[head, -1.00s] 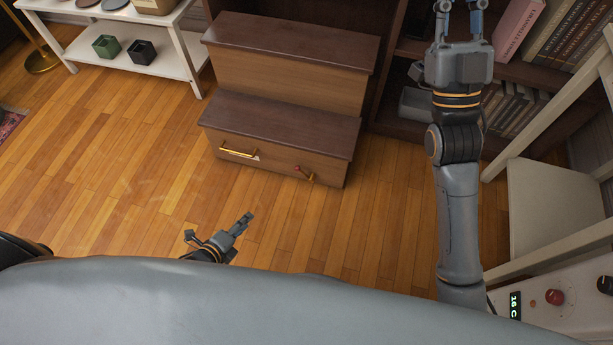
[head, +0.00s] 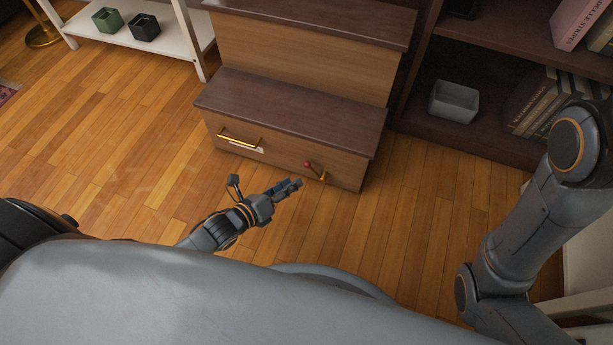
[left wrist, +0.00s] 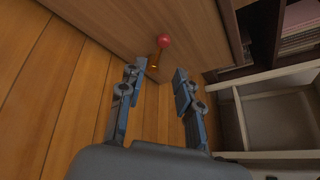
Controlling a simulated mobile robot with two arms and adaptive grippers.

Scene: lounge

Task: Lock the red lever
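The red lever (head: 315,172) is on the front of the lower step of a wooden step unit (head: 285,160), right of the brass drawer handle (head: 240,140). It has a red knob and a short brass stem and is tilted, knob toward upper left. My left gripper (head: 294,184) is just in front of and below the lever, apart from it. In the left wrist view the lever's red knob (left wrist: 164,41) shows beyond the fingertips, and the left gripper (left wrist: 160,70) is open with nothing between its fingers. My right arm shows at the right; its gripper is out of view.
A dark bookshelf (head: 470,130) with a grey bin (head: 454,101) and books stands right of the step unit. A white shelf (head: 175,65) with small pots stands at back left. The wooden floor (head: 120,170) at left is clear.

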